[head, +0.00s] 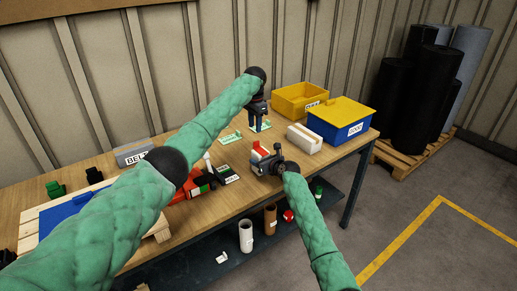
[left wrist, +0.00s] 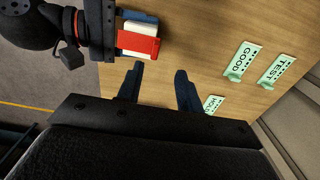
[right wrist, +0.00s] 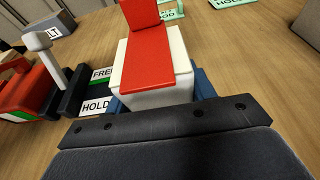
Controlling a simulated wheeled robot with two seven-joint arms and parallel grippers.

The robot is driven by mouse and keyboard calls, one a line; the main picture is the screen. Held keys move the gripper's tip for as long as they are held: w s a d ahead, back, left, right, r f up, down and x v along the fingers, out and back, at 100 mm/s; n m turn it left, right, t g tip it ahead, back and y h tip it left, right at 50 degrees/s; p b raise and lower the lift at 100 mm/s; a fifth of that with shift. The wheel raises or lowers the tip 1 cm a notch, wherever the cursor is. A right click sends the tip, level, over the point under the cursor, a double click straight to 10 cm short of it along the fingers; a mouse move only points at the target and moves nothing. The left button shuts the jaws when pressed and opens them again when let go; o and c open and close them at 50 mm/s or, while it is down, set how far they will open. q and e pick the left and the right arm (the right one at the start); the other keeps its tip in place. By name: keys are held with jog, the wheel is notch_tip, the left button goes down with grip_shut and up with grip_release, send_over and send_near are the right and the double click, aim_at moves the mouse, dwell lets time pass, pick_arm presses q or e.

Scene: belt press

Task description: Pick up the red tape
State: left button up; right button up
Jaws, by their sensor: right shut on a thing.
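A white block with a red strip (right wrist: 148,58) over its top sits between the blue fingers of my right gripper (right wrist: 160,95). In the head view the red strip (head: 257,151) shows at the tip of my right gripper (head: 264,160), over the table; whether the block touches the table is unclear. The strip also shows in the left wrist view (left wrist: 138,43). My left gripper (head: 258,128) is open and empty, pointing down near green-white cards; its fingers (left wrist: 158,75) are apart. A small red item (head: 288,215) lies on the lower shelf.
A yellow bin (head: 299,97), a blue box with yellow lid (head: 338,128) and a white block (head: 303,138) stand at the table's right. A red device (right wrist: 25,90) and HOLD card (right wrist: 96,105) lie left of my right gripper.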

aim_at(261, 148)
pick_arm(q)
jog(key=shift+s+d+f, duration=0.15)
jog(key=shift+f, duration=1.95)
jog(key=shift+s+d+f, duration=0.15)
jog(key=shift+f, duration=1.9)
jog(key=shift+c, duration=0.3)
grip_shut()
